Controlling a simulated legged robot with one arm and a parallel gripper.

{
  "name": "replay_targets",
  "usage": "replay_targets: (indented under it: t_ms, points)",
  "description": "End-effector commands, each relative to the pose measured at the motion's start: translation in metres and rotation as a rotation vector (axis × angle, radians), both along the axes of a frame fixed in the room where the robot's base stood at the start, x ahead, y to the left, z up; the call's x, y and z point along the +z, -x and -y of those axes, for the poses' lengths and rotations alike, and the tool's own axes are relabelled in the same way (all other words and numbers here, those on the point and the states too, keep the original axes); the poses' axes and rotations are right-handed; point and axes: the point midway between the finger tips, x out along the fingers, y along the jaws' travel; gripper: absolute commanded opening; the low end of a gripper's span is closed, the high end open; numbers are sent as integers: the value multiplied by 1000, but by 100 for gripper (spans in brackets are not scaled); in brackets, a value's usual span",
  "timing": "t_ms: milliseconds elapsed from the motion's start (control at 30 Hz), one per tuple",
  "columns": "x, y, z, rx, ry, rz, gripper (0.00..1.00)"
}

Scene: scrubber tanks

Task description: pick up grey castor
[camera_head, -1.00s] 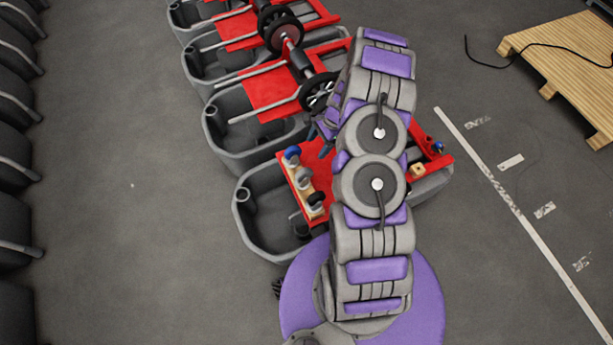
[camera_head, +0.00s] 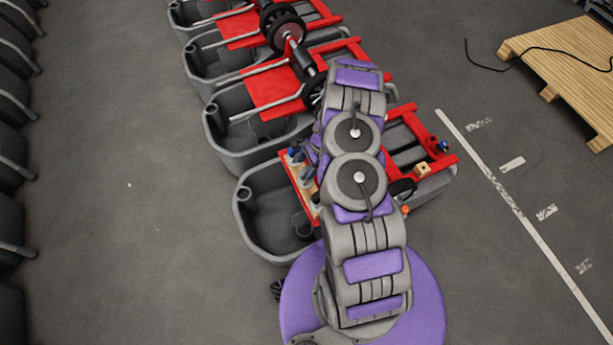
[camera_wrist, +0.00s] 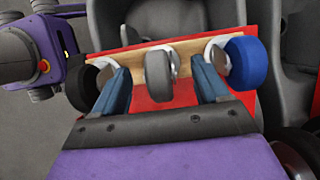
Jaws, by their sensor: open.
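The grey castor (camera_wrist: 158,74) is the middle one of three castors on a wooden strip (camera_wrist: 134,58), in the wrist view. My gripper (camera_wrist: 159,66) is open, with one blue-grey finger on each side of the grey castor. I cannot tell whether the fingers touch it. A blue castor (camera_wrist: 248,62) is to the right of the right finger, and a black castor (camera_wrist: 80,88) is to the left of the left finger. In the head view my arm partly covers the castor row, and the grey castor is hard to make out there.
The strip lies on a red panel (camera_wrist: 150,98) of the nearest scrubber tank (camera_head: 243,225). More tanks (camera_head: 208,130) stand in a row behind it. A small wooden block (camera_head: 422,167) sits on the red frame. A wooden pallet (camera_head: 570,60) is at right.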

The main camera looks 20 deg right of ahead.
Motion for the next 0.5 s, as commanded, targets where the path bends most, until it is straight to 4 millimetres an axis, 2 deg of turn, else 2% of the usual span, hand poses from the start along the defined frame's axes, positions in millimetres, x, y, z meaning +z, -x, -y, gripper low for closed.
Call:
replay_targets:
  t_ms: [300,500]
  points:
    - [-42,4,-3,0,-10,-2,74]
    - [-50,3,-9,-1,-5,1,74]
